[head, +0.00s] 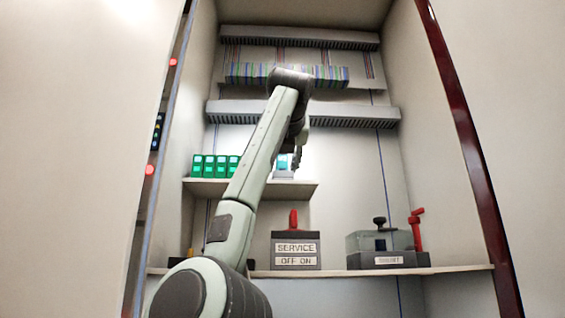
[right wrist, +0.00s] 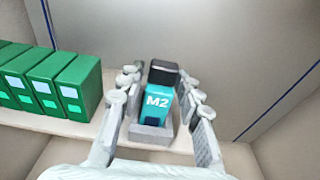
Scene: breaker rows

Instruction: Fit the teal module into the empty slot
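The teal module (right wrist: 157,103), marked M2 with a dark top, stands upright in a grey holder (right wrist: 150,136) on a small shelf. In the head view the teal module (head: 283,161) is partly hidden by my right arm. My right gripper (right wrist: 163,82) has its fingers spread on either side of the module, with gaps visible between them and it. In the head view my right gripper (head: 299,155) is small and partly hidden behind its own arm. My left gripper is in neither view. I cannot make out an empty slot.
Several green modules (head: 209,166) stand in a row left of the teal one on the shelf (head: 302,188). A SERVICE switch box (head: 296,251) with a red handle and a grey box (head: 380,243) with a red lever stand below. Cabinet walls close in both sides.

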